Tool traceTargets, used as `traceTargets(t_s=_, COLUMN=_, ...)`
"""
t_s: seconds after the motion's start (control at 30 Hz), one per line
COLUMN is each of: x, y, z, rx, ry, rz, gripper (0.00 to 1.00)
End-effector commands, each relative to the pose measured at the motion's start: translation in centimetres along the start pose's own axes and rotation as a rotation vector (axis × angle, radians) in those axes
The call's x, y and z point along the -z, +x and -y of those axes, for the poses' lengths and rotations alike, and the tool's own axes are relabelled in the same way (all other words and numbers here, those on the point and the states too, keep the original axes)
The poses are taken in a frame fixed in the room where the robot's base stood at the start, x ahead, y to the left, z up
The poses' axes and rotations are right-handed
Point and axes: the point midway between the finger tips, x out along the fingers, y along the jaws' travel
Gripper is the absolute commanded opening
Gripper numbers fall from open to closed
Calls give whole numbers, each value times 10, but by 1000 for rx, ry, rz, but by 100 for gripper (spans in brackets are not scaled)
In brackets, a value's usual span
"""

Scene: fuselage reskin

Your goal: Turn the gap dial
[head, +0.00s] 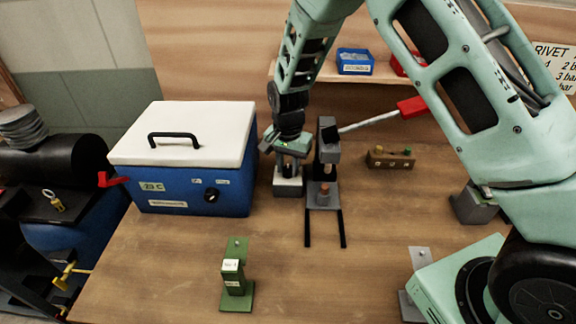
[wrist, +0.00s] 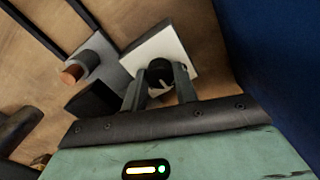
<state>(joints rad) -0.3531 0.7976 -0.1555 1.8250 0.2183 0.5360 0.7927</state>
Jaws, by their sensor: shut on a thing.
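The gap dial (wrist: 159,71) is a small round black knob with a pale pointer mark, on a white square face in the wrist view. In the head view its white-topped grey block (head: 288,186) stands just left of the press (head: 328,160), and the knob is mostly hidden by my gripper (head: 289,163). In the wrist view my gripper (wrist: 160,88) has one finger on each side of the knob and is shut on it. The press has a red-handled lever (head: 410,107) and a copper-coloured piece (head: 324,188) on its base.
A blue box with a white lid (head: 195,160) stands close left of my gripper. A small wooden block (head: 390,158) with coloured pegs lies right of the press. A green stand (head: 235,280) is at the front. Two black rails (head: 308,228) run forward from the press.

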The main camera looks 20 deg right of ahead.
Motion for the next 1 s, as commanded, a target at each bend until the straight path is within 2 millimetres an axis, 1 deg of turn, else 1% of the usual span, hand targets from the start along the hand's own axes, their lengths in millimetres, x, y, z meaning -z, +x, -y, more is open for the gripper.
traceTargets(t_s=0.27, x=1, y=1, z=0, rx=1, ry=-176, rz=0, gripper=6)
traceTargets(t_s=0.7, x=1, y=0, z=0, rx=2, ry=-590, rz=-1, gripper=6)
traceTargets(t_s=1.0, x=1, y=0, z=0, rx=2, ry=-830, rz=-2, gripper=6)
